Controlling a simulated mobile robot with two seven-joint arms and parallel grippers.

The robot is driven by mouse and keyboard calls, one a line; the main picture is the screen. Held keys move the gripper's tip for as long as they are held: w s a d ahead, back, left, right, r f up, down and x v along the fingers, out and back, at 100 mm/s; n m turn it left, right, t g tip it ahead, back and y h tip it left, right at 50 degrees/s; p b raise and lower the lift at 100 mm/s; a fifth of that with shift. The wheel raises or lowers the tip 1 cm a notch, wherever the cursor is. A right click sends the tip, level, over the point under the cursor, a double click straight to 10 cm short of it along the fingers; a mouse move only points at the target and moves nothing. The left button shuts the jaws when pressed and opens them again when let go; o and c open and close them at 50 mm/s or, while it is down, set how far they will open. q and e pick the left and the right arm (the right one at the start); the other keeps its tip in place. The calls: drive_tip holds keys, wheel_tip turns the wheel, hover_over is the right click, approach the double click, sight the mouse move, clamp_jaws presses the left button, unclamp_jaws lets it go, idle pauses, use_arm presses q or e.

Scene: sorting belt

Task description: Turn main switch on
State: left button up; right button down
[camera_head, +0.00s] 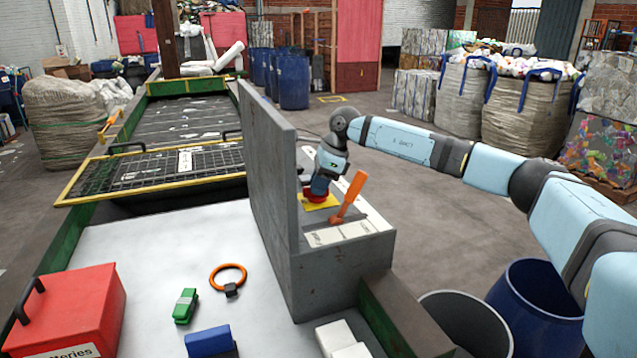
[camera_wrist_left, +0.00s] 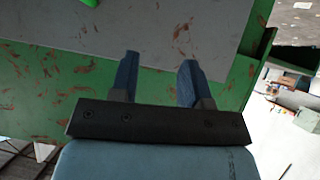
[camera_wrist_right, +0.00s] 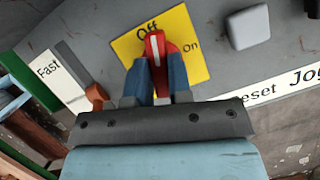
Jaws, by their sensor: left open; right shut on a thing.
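The main switch has a red handle with a white stripe (camera_wrist_right: 155,46) on a yellow plate (camera_wrist_right: 190,38) marked Off and On. The stripe points towards Off. My right gripper (camera_wrist_right: 160,70) is shut on the red handle, one finger on each side. In the head view the right gripper (camera_head: 320,186) reaches down onto the switch, with the yellow plate (camera_head: 322,203) partly showing on the grey console (camera_head: 335,275). My left gripper (camera_wrist_left: 160,72) is open and empty above the green-edged sorting table; it is not in the head view.
An orange lever (camera_head: 350,197) stands on the console close to the right gripper. A tall grey panel (camera_head: 268,170) rises to its left. A red battery box (camera_head: 75,310), a green object (camera_head: 185,306), an orange ring (camera_head: 228,278) and a blue block (camera_head: 208,341) lie on the white table.

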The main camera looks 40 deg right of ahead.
drive_tip(key=m+t, duration=0.1)
drive_tip(key=m, duration=0.2)
drive_tip(key=shift+m+h, duration=0.3)
drive_tip(key=shift+h, duration=0.1)
drive_tip(key=m+t+h, duration=0.1)
drive_tip(key=m, duration=0.2)
drive_tip(key=shift+a+m, duration=0.1)
drive_tip(key=shift+m, duration=0.2)
drive_tip(key=m+h, duration=0.1)
drive_tip(key=m, duration=0.2)
drive_tip(key=shift+m+h, duration=0.3)
drive_tip(key=shift+a+m+h+b, duration=0.1)
drive_tip(key=shift+m+h+b, duration=0.45)
drive_tip(key=shift+m, duration=1.35)
drive_tip(key=shift+h, duration=0.25)
drive_tip(key=c, duration=1)
unclamp_jaws()
drive_tip(key=shift+c, duration=0.2)
drive_tip(key=shift+s+r, duration=0.1)
drive_tip(key=shift+r, duration=0.05)
